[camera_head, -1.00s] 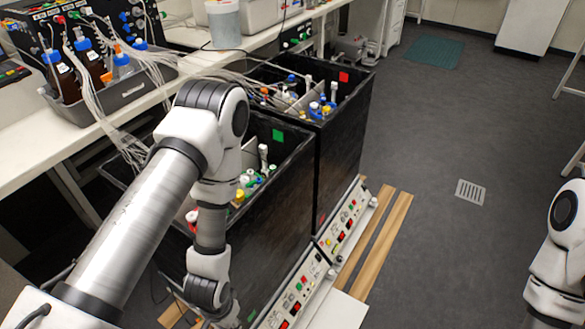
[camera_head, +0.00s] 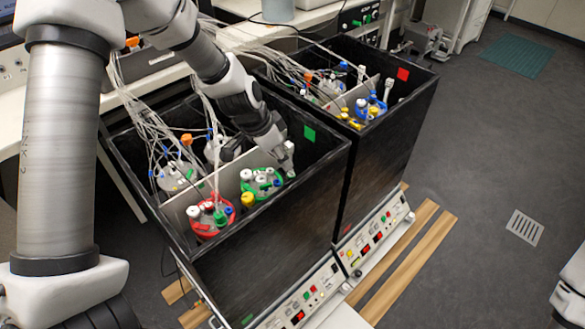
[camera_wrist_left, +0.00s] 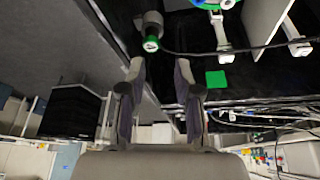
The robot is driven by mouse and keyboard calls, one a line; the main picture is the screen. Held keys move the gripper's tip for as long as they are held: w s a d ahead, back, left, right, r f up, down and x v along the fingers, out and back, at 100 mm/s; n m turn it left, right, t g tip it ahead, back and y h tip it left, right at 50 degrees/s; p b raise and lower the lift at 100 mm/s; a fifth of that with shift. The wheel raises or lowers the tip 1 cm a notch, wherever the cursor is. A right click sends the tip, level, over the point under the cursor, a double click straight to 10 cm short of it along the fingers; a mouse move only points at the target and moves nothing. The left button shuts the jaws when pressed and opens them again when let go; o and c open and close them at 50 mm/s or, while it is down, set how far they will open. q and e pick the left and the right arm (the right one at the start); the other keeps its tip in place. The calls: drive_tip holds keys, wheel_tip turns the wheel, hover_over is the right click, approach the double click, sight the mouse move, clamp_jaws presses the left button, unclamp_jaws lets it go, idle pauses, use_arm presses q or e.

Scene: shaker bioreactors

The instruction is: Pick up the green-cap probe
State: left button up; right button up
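In the left wrist view, the green-cap probe (camera_wrist_left: 151,44) shows as a small round green cap at the end of a grey cylinder. It lies just beyond my left fingertips, nearer the left finger. My left gripper (camera_wrist_left: 159,72) is open, with a clear gap between its fingers. I cannot tell whether the cap lies between the fingertips. In the head view my left gripper (camera_head: 276,142) points down into the near black box (camera_head: 262,235), beside the green square on its wall. The probe's cap cannot be made out clearly there. My right gripper is out of view.
The near box holds a red-lidded vessel (camera_head: 210,215) and a green-lidded vessel (camera_head: 261,183), with tubes and cables above. A white upright holder (camera_head: 288,155) stands close to my gripper. A second black box (camera_head: 375,160) stands behind. The floor at right is open.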

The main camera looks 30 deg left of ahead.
sight(291, 174)
use_arm(q)
drive_tip(key=shift+s+d+f+b, duration=0.15)
drive_tip(key=shift+d+f+b, duration=0.15)
drive_tip(key=shift+f, duration=0.35)
drive_tip(key=shift+s+d+f+b, duration=0.4)
drive_tip(key=shift+d+f+b, duration=0.1)
drive_tip(key=shift+b, duration=0.1)
drive_tip(key=x, duration=0.2)
drive_tip(key=b+x, duration=0.1)
drive_tip(key=shift+w+a+f, duration=0.15)
drive_tip(key=shift+w+a, duration=0.1)
drive_tip(key=shift+w, duration=0.1)
drive_tip(key=shift+w+f, duration=0.25)
drive_tip(key=shift+w, duration=0.05)
drive_tip(key=shift+s+d+r, duration=0.1)
drive_tip(key=shift+s+r, duration=0.05)
drive_tip(key=shift+r, duration=0.1)
drive_tip(key=shift+s+r, duration=0.1)
clamp_jaws()
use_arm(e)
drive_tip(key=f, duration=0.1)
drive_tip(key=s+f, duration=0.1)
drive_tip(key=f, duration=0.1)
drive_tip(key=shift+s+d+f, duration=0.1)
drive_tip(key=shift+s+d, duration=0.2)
